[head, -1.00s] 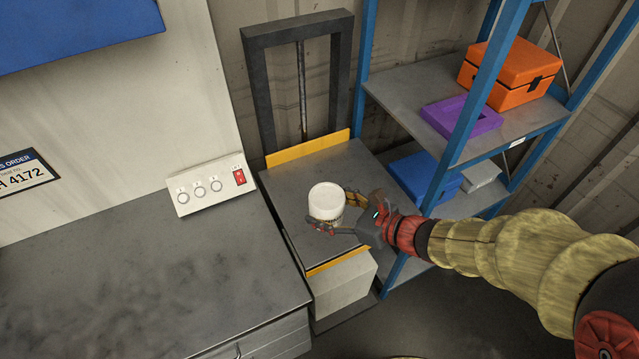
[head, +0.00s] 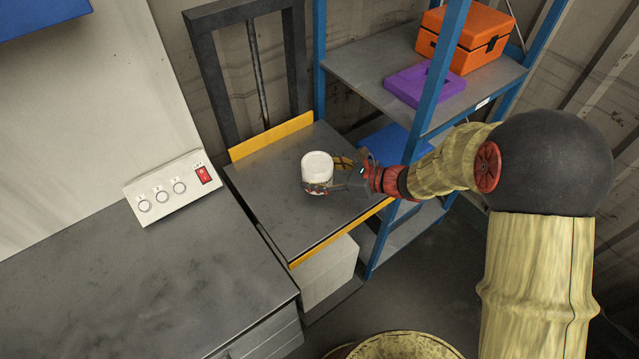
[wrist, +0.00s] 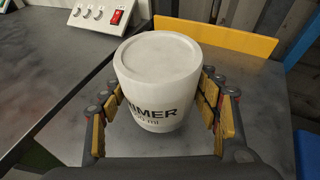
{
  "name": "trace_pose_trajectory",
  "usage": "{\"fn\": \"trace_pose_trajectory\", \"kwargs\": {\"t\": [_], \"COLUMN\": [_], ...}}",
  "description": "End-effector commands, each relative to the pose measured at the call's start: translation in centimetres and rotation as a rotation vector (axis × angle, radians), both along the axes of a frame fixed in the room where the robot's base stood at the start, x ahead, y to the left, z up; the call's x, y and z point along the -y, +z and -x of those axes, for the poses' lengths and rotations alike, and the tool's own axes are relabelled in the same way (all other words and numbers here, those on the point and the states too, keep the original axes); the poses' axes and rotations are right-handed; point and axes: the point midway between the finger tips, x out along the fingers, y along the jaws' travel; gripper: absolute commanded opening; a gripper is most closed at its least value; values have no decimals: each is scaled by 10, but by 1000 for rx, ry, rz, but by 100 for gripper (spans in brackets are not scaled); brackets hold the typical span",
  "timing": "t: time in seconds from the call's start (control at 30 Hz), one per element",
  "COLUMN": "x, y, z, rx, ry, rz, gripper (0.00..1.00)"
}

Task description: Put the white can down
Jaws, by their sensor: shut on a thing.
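The white can (head: 317,168) is upright over the grey lift platform (head: 265,195) in the head view. It also fills the middle of the wrist view (wrist: 158,85), with dark lettering on its side. My gripper (head: 330,178) is shut on the can from the right, with one finger on each side of it. In the wrist view the yellow-padded fingers flank the can. The can's base looks close to the platform, but I cannot tell whether it touches.
A yellow strip (head: 272,137) edges the platform's back. A control box (head: 170,186) with a red switch stands on the workbench (head: 120,270) at left.

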Motion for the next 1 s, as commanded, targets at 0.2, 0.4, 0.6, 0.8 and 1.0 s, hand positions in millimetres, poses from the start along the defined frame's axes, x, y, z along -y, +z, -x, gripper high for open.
{"fn": "trace_pose_trajectory", "kwargs": {"t": [0.2, 0.4, 0.6, 0.8, 1.0], "x": [4, 6, 6, 6, 6], "y": [-8, -36, -42, -43, -46], "z": [-8, -10, -11, -10, -10], "rx": [3, 0, 5, 4, 1], "ry": [1, 1, 1, 1, 0], "rz": [-1, -2, -1, -1, 0], "gripper": [16, 16, 16, 16, 68]}}
